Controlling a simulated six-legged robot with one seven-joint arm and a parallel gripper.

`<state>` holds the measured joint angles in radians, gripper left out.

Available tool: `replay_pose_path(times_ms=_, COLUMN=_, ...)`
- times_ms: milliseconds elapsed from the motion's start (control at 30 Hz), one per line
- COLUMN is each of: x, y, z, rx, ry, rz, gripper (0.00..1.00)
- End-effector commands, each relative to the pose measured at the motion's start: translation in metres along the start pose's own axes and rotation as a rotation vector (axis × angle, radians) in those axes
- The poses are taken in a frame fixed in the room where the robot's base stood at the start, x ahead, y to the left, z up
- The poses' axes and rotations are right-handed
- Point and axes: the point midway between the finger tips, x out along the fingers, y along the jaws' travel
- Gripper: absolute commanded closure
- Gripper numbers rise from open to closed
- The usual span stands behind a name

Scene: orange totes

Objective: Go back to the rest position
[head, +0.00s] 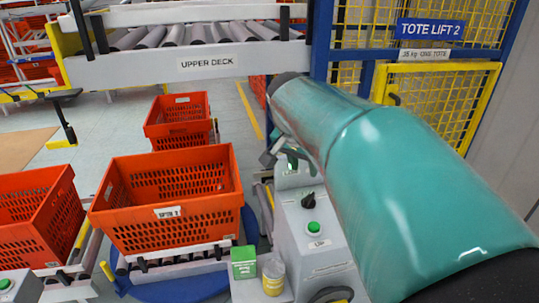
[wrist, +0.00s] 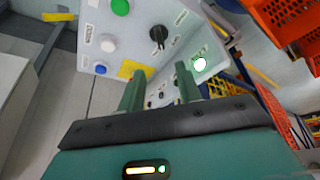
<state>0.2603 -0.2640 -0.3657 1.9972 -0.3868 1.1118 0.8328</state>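My teal arm reaches across the right half of the head view, with its end over the grey control box (head: 318,250). My gripper (wrist: 158,80) shows in the wrist view with its two green fingers apart and nothing between them. In the head view the gripper is mostly hidden behind the arm. The control box panel (wrist: 140,38) lies beyond the fingers in the wrist view. It bears a green button, a white button, a blue button and a black knob. I cannot tell the exact gap between fingertips and panel.
Orange totes (head: 170,205) stand at the left, one on a roller stand over a blue round base. The upper deck conveyor (head: 190,66) and yellow lift fence (head: 440,110) stand behind.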

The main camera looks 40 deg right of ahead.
Motion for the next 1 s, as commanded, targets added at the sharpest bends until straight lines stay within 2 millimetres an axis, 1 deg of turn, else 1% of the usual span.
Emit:
replay_pose_path(times_ms=533, x=-0.001, y=-0.001, z=0.001, rx=-0.002, ry=0.0, rz=-0.002, gripper=0.65)
replay_pose_path(times_ms=567, x=-0.001, y=-0.001, z=0.002, rx=-0.008, ry=-0.001, rz=-0.005, gripper=0.65)
replay_pose_path(times_ms=633, x=-0.004, y=-0.007, z=0.011, rx=-0.047, ry=-0.005, rz=-0.027, gripper=0.65)
replay_pose_path(times_ms=667, x=-0.006, y=-0.012, z=0.019, rx=-0.077, ry=-0.008, rz=-0.044, gripper=0.65)
replay_pose_path(times_ms=767, x=-0.016, y=-0.031, z=0.059, rx=-0.238, ry=-0.022, rz=-0.132, gripper=0.65)
replay_pose_path(times_ms=800, x=-0.022, y=-0.04, z=0.081, rx=-0.328, ry=-0.024, rz=-0.179, gripper=0.65)
replay_pose_path(times_ms=867, x=-0.031, y=-0.051, z=0.119, rx=-0.479, ry=-0.024, rz=-0.255, gripper=0.65)
replay_pose_path(times_ms=900, x=-0.037, y=-0.057, z=0.146, rx=-0.584, ry=-0.019, rz=-0.305, gripper=0.65)
replay_pose_path(times_ms=967, x=-0.045, y=-0.062, z=0.186, rx=-0.74, ry=-0.006, rz=-0.379, gripper=0.65)
replay_pose_path(times_ms=1000, x=-0.049, y=-0.063, z=0.211, rx=-0.838, ry=0.007, rz=-0.423, gripper=0.65)
